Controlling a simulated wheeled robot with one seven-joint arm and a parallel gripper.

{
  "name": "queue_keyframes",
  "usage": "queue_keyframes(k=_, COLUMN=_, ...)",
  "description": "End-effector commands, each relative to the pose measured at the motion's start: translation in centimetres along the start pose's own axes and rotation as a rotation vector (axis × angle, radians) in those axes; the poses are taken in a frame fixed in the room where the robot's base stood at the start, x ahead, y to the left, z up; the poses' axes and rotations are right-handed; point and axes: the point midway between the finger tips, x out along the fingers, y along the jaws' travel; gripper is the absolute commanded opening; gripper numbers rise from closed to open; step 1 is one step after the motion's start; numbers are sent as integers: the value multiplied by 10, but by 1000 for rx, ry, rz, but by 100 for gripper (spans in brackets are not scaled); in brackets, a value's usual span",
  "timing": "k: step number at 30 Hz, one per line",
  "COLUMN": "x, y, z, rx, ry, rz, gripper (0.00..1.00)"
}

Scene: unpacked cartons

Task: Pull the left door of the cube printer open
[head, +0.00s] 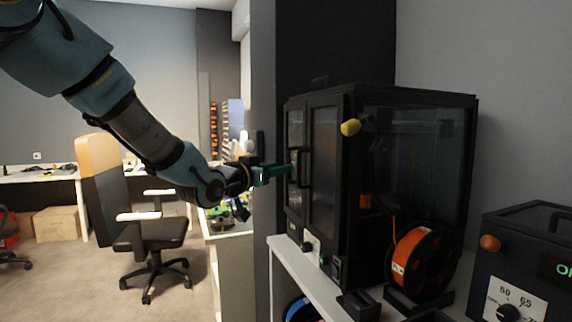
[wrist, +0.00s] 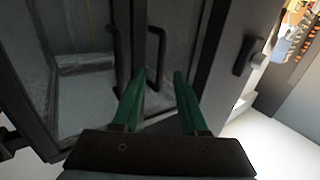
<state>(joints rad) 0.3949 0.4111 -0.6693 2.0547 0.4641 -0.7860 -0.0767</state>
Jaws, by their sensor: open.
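The cube printer (head: 350,210) is a black cabinet with clear panels, standing on a white bench. Its left door (head: 295,135) is the narrow panel at the far left of its front and looks shut. My gripper (head: 287,170) reaches in from the left, its green fingers in front of that door beside the dark handles. In the wrist view, two dark bar handles stand side by side on the doors. My open green fingers (wrist: 157,92) lie on either side of the line of the right-hand handle (wrist: 158,58) in the picture. Contact cannot be told.
An orange filament spool (head: 405,262) stands in front of the printer's near side. A black box with a dial (head: 525,265) is at the far right. An office chair (head: 150,230) stands at left. Open floor lies around the chair.

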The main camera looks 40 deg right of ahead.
Motion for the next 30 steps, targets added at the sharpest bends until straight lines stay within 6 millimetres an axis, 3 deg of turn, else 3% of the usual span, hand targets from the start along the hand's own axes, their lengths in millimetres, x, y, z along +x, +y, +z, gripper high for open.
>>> queue_keyframes(k=7, x=32, y=0, z=-1, rx=-1, ry=-1, rz=0, gripper=43)
queue_keyframes(k=19, x=39, y=0, z=1, rx=1, ry=-3, rz=-1, gripper=43)
queue_keyframes(k=30, x=39, y=0, z=1, rx=1, ry=-2, rz=-1, gripper=1)
